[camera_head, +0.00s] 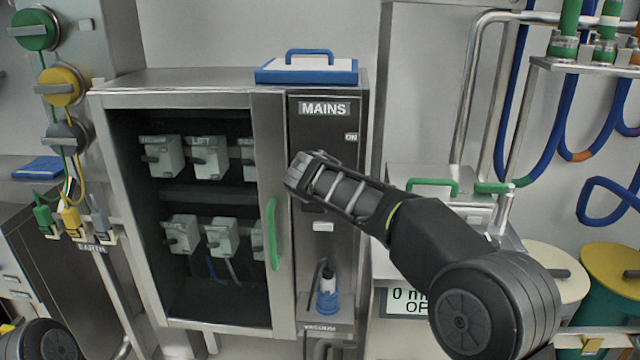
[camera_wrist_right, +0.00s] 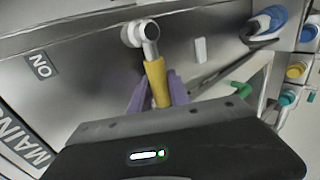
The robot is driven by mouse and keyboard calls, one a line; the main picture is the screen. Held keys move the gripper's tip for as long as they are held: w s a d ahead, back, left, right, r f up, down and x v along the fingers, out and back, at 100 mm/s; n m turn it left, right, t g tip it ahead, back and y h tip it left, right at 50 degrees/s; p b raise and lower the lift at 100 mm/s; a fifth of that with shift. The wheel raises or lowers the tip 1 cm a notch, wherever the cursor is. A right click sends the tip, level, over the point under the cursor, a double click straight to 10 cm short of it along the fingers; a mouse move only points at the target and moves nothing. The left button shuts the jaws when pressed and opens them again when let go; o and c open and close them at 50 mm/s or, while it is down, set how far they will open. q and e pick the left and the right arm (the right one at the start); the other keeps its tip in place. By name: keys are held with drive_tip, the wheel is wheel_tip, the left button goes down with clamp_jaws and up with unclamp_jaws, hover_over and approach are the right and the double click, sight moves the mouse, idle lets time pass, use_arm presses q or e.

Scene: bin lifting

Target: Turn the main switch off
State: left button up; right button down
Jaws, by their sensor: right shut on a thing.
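The main switch (camera_wrist_right: 156,80) shows in the right wrist view as a metal pivot with a yellow handle, on a dark panel. My right gripper (camera_wrist_right: 158,92) has its purple fingers on both sides of the yellow handle and is shut on it. In the head view my right gripper (camera_head: 300,178) reaches the dark MAINS panel (camera_head: 325,120) from the right and hides the switch. An ON label (camera_head: 350,137) is on the panel above the gripper, and it also shows in the wrist view (camera_wrist_right: 40,66), left of the pivot. My left gripper is not in view.
Left of the panel, a metal cabinet door with a green handle (camera_head: 272,233) fronts several grey switch units. A blue-framed tray (camera_head: 306,68) lies on top. A blue-based vacuum fitting (camera_head: 327,290) stands below my gripper. Blue hoses (camera_head: 510,110) hang at the right.

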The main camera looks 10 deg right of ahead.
drive_tip(key=shift+f, duration=0.25)
drive_tip(key=c, duration=1.5)
unclamp_jaws()
drive_tip(key=shift+r, duration=0.1)
drive_tip(key=shift+s+a+r, duration=0.2)
drive_tip(key=shift+s+r, duration=0.15)
drive_tip(key=shift+s, duration=0.15)
drive_tip(key=b+v, duration=0.1)
drive_tip(key=v, duration=0.5)
drive_tip(key=shift+s+a, duration=0.1)
drive_tip(key=shift+s, duration=0.1)
